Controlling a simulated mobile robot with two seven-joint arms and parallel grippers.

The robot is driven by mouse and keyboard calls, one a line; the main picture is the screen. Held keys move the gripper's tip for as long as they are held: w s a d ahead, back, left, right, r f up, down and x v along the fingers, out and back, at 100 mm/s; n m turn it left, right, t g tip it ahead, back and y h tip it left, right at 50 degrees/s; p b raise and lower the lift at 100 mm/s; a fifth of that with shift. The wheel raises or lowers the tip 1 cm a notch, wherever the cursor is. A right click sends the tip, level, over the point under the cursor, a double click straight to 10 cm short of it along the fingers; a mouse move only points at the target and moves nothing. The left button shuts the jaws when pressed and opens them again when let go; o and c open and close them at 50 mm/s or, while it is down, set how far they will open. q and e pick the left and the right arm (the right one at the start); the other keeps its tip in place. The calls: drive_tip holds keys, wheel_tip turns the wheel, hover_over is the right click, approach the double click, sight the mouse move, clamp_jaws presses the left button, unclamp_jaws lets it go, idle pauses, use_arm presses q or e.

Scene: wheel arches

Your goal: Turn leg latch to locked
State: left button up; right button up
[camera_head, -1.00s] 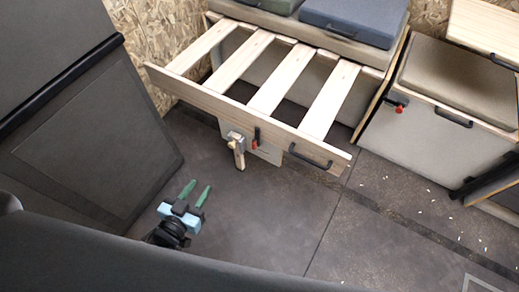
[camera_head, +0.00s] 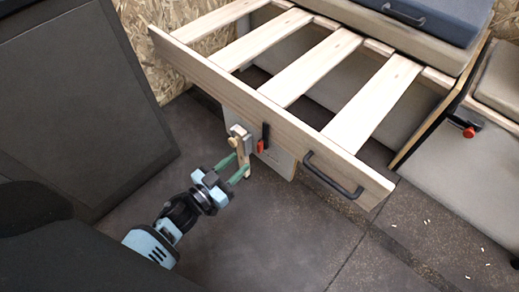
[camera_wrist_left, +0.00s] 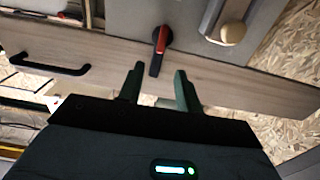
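The leg latch appears as a small red-and-black lever (camera_head: 264,138) on a grey plate under the slatted pull-out's front rail; its black end points up. It also shows in the left wrist view (camera_wrist_left: 160,45), its black end towards my fingers. Contact cannot be told. My right gripper is not in view.
The pull-out's front rail (camera_head: 270,112) has a black handle (camera_head: 333,176) to the right of the latch. A dark panel (camera_head: 85,105) stands at left. A bench with another red-and-black latch (camera_head: 466,127) is at right.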

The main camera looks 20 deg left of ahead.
sight(258, 145)
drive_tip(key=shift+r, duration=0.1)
